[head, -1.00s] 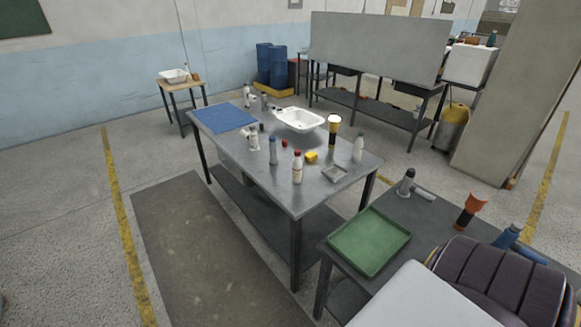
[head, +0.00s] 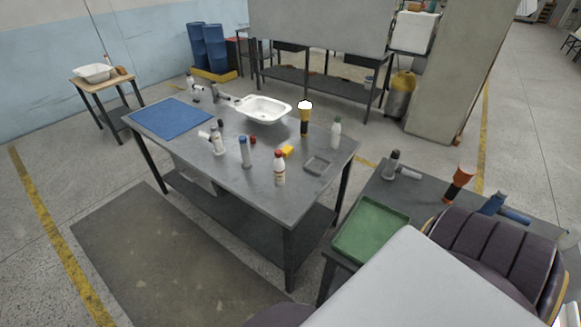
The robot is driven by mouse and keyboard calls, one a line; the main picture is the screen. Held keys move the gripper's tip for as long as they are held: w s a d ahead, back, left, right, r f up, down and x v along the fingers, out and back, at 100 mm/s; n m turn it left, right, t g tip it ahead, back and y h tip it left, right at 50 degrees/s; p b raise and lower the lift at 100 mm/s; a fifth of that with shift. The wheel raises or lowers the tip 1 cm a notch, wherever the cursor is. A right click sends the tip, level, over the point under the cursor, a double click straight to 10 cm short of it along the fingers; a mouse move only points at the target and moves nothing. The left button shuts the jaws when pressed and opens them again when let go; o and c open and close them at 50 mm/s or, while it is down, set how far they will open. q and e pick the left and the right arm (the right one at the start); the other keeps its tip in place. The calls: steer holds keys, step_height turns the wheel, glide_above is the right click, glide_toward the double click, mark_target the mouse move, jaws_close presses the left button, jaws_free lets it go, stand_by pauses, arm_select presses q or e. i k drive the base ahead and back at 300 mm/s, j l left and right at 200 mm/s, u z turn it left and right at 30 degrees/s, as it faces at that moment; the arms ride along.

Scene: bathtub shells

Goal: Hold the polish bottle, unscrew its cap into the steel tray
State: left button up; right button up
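Several bottles stand upright on the grey metal table (head: 205,165); I cannot tell which is the polish bottle. One is white with a red cap (head: 280,168), near the front edge. A white bottle with a greenish cap (head: 336,133) stands at the right edge. A grey bottle with a blue cap (head: 245,153) and a white bottle (head: 218,141) stand left of the red-capped one. The small square steel tray (head: 317,165) lies to the right of the red-capped bottle and looks empty. Neither of my grippers is in view.
The table also carries a blue mat (head: 171,118), a white basin (head: 264,109), a yellow block (head: 287,150) and a black-and-yellow torch-like item (head: 304,117). A second table with a green tray (head: 370,230) stands at the right front. A dark floor mat (head: 170,260) lies clear before the main table.

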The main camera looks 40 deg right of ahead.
mark_target(278, 165)
steer(key=i+j+z, duration=0.1)
steer(key=i+z, duration=0.35)
steer(key=i+j+z, duration=0.15)
steer(key=z, duration=0.3)
steer(key=i+j+z, duration=0.45)
steer(key=k+l, duration=0.1)
